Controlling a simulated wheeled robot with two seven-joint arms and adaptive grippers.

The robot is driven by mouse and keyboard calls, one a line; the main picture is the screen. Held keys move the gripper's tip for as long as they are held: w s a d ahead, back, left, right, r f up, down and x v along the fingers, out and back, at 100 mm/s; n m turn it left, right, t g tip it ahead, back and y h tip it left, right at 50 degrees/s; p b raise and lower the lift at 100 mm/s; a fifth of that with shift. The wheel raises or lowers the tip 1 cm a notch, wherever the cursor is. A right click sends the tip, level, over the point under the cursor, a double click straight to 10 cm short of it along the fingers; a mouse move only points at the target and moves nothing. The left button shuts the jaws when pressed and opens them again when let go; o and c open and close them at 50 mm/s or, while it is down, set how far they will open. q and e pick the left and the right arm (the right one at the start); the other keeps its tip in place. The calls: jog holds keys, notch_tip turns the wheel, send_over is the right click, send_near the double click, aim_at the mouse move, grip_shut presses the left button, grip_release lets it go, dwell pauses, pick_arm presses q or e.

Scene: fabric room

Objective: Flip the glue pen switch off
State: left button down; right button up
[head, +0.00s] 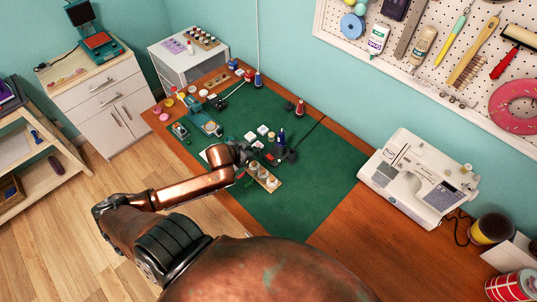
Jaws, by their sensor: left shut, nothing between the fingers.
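My left gripper (282,157) reaches over the green mat (280,204) on the wooden table, and its fingers are shut. It is beside a small wooden block with white-topped pieces (264,176) and just below a dark blue upright item (281,138). The items around it are small and crowded. I cannot clearly make out which is the glue pen, and its switch is too small to see. My right gripper is not in view.
White pieces (262,130) lie near the gripper. Several spools, including a blue one (258,80), stand at the back of the mat. A white sewing machine (418,178) stands at the right. The front of the mat is clear.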

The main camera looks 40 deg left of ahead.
aim_at(270, 157)
pick_arm(q)
jog(key=b+x, duration=0.1)
jog(key=x, duration=0.9)
jog(key=shift+w+f, duration=0.1)
jog(key=shift+f, duration=0.05)
notch_tip(270, 157, down, 2)
jog(key=shift+a+f+b, duration=0.1)
jog(key=shift+f+b, duration=0.1)
jog(key=shift+b, duration=0.15)
jog(key=shift+f, duration=0.55)
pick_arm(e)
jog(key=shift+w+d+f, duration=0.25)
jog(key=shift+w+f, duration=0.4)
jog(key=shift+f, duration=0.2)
pick_arm(q)
jog(key=shift+a, duration=0.15)
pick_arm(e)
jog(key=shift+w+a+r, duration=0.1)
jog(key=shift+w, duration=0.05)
